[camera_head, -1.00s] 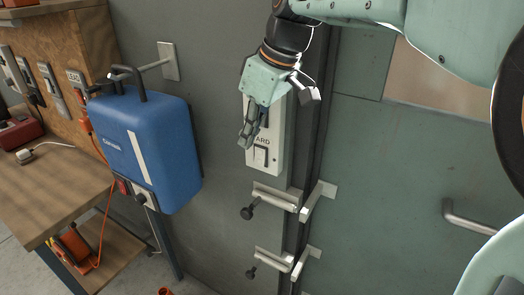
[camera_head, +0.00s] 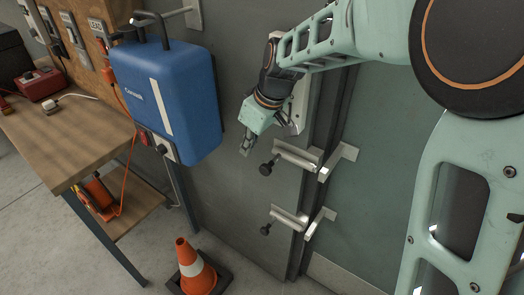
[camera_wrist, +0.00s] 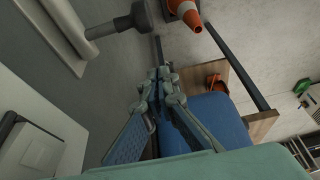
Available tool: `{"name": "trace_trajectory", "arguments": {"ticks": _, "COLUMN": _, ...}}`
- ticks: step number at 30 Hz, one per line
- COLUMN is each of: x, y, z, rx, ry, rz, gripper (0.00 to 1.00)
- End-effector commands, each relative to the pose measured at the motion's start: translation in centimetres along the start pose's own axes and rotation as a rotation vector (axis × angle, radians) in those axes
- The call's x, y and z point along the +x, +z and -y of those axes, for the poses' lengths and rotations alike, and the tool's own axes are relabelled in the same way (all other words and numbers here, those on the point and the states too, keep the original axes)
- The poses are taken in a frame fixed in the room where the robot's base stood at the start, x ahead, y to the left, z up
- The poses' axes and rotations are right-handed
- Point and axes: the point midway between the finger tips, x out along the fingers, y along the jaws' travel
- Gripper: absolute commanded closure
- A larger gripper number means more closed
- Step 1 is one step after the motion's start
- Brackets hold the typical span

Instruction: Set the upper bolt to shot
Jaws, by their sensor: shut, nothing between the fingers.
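The upper bolt (camera_head: 296,155) is a pale metal bar on the grey wall beside the door frame. Its dark knob (camera_head: 266,168) hangs at the bar's left end, on the side away from the keeper (camera_head: 338,161) on the green door. My gripper (camera_head: 245,150) is shut and empty, just above and left of that knob and apart from it. In the wrist view, my fingertips (camera_wrist: 164,76) are below a dark knob (camera_wrist: 141,16), with a gap between. The lower bolt (camera_head: 290,216) is of the same kind, its knob (camera_head: 265,230) also at the left end.
A blue case (camera_head: 170,100) hangs on the wall left of my gripper. A wooden workbench (camera_head: 75,130) stands at far left. An orange cone (camera_head: 190,260) stands on the floor at lower left.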

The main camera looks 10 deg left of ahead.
Motion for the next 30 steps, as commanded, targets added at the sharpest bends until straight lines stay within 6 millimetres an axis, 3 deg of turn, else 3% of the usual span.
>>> {"name": "trace_trajectory", "arguments": {"ticks": 3, "x": -0.2, "y": 2.1, "z": -0.1, "rx": 0.003, "ry": 0.003, "rz": 0.001, "gripper": 1.0}}
{"name": "trace_trajectory", "arguments": {"ticks": 7, "x": -0.1, "y": 3.3, "z": -0.1, "rx": 0.002, "ry": 0.003, "rz": 0.001, "gripper": 1.0}}
{"name": "trace_trajectory", "arguments": {"ticks": 23, "x": -0.1, "y": 4.3, "z": -0.2, "rx": 0.002, "ry": 0.003, "rz": 0.0, "gripper": 1.0}}
{"name": "trace_trajectory", "arguments": {"ticks": 30, "x": -1.3, "y": 7.8, "z": -0.2, "rx": 0.004, "ry": 0.005, "rz": 0.001, "gripper": 1.0}}
